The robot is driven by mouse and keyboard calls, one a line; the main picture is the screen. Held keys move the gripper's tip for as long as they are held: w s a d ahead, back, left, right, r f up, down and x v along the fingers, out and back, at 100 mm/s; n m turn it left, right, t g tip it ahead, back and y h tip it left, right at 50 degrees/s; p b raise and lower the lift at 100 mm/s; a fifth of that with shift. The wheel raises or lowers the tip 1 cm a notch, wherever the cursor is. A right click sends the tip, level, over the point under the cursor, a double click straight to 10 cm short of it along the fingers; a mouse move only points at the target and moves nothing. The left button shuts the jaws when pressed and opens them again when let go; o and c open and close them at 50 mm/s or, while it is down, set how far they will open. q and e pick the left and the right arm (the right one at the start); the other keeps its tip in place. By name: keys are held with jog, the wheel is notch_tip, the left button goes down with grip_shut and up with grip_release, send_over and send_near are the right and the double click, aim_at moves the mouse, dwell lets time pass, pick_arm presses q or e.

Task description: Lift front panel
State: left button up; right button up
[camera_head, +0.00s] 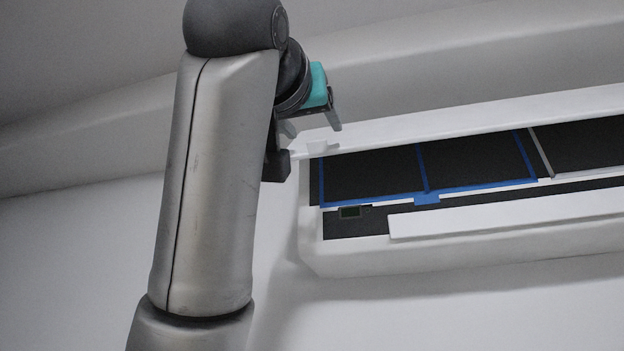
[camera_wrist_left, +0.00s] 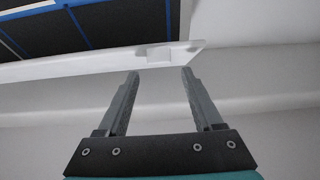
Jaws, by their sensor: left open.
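The white front panel (camera_head: 450,119) of the wall unit is swung up, and the inside of the unit shows below it. A small tab (camera_head: 320,146) sits at its left end. In the left wrist view the panel's edge (camera_wrist_left: 85,63) and the tab (camera_wrist_left: 160,55) lie just beyond the fingertips. My left gripper (camera_head: 313,130) is open and empty, close to the panel's left end; its fingers (camera_wrist_left: 160,74) point at the tab with a small gap as seen there. Part of the gripper is hidden by my forearm in the head view. My right gripper is not in view.
The wall below is bare.

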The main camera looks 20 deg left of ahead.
pick_arm(q)
jog(key=b+v, duration=0.7)
jog(key=v, duration=0.7)
jog(key=shift+s, duration=0.1)
jog(key=shift+c, duration=0.2)
